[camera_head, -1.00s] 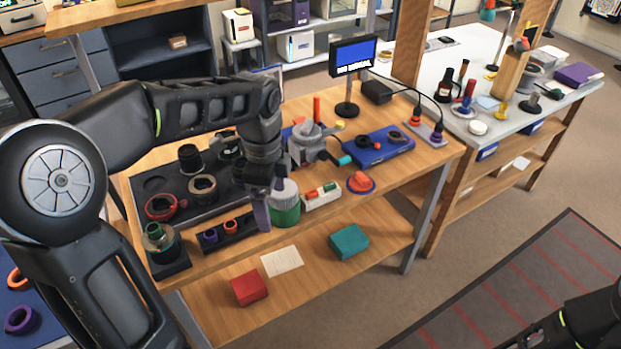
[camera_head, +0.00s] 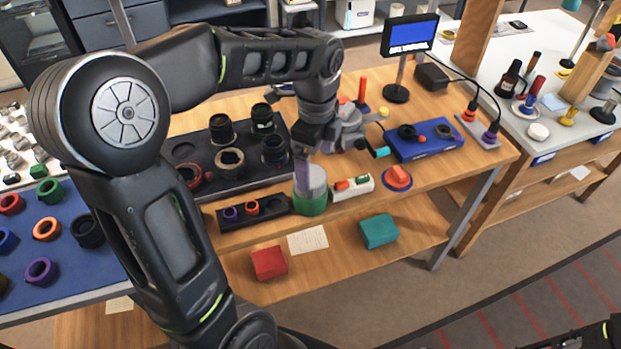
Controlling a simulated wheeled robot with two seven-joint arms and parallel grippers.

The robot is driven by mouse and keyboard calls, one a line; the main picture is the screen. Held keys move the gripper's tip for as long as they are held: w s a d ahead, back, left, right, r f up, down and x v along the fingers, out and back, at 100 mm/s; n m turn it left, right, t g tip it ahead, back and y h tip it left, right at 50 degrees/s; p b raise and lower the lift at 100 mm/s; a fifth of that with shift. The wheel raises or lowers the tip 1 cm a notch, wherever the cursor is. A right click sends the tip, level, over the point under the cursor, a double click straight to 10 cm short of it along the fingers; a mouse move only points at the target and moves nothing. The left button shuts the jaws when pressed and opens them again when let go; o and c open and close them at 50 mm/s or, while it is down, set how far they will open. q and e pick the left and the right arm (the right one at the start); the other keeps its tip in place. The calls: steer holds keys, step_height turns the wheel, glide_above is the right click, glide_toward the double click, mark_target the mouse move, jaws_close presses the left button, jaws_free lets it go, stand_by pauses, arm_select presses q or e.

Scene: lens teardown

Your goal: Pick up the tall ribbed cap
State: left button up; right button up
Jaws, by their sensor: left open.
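Several black cylindrical pieces stand on the dark tray (camera_head: 178,137) on the wooden bench. The upright ones are at the back left (camera_head: 221,129), the back right (camera_head: 262,117) and the right (camera_head: 274,149). They are too small for me to tell which is the tall ribbed cap. My left gripper (camera_head: 309,167) is open and points down, right of the tray. The other finger is mostly hidden. My right gripper is out of view.
A black holder (camera_head: 270,217) with small rings, a white block (camera_head: 354,190) and a red piece on a blue disc (camera_head: 397,178) line the front edge. A blue box (camera_head: 425,151) and a monitor (camera_head: 409,36) stand to the right. A blue mat (camera_head: 75,267) with rings lies left.

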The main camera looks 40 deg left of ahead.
mark_target(313, 177)
arm_select(q)
steer(key=shift+f, duration=0.2)
steer(key=f, duration=0.5)
steer(key=shift+a+p, duration=0.25)
steer(key=shift+p, duration=0.15)
steer(key=shift+c, duration=0.4)
steer(key=c, duration=1.3)
steer(key=shift+r, duration=0.1)
step_height(313, 177, up, 10)
steer(key=shift+f, duration=0.1)
steer(key=shift+d, duration=0.1)
